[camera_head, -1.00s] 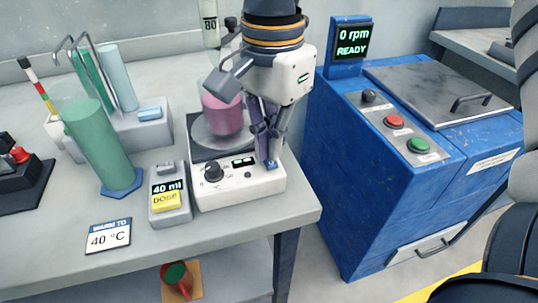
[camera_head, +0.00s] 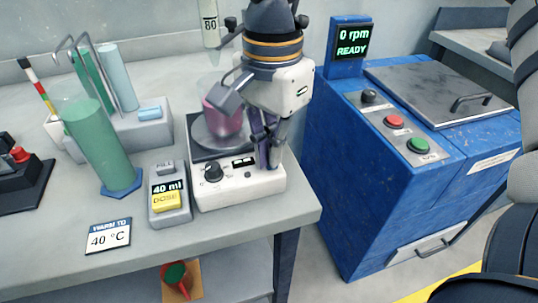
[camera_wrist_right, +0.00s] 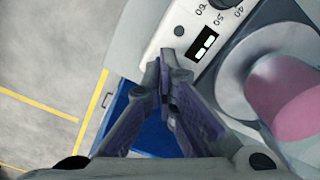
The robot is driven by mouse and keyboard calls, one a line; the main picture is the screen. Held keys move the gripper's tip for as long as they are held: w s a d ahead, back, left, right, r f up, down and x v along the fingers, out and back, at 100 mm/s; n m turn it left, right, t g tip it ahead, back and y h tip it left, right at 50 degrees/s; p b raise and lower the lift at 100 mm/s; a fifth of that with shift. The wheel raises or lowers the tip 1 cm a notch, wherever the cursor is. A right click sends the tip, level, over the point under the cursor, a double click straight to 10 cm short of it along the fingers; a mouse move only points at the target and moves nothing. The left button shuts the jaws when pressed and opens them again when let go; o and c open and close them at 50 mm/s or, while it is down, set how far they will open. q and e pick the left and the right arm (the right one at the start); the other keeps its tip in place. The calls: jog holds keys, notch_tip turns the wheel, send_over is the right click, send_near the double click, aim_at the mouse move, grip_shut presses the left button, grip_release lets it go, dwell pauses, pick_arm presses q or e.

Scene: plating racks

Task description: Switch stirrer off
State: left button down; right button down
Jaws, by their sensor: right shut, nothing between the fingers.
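The stirrer (camera_head: 235,190) is a white box with a black dial (camera_head: 213,173), a small display and a dark top plate. A beaker of pink liquid (camera_head: 222,120) stands on the plate, partly behind my right arm. My right gripper (camera_head: 270,163) points down at the right end of the stirrer's front panel, shut and empty. Its fingers hide that part of the panel, so the switch does not show, nor does contact. In the right wrist view the fingertips (camera_wrist_right: 164,78) are beside the panel's edge, near the lit display (camera_wrist_right: 203,43). My left gripper is not in view.
A grey dosing unit (camera_head: 170,205) stands left of the stirrer, with a green cylinder (camera_head: 95,145) and a "40 °C" card (camera_head: 108,236) further left. A blue machine (camera_head: 350,200) stands right of the table, across a gap.

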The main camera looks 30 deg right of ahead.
jog(key=shift+f, duration=0.3)
jog(key=shift+r, duration=3.55)
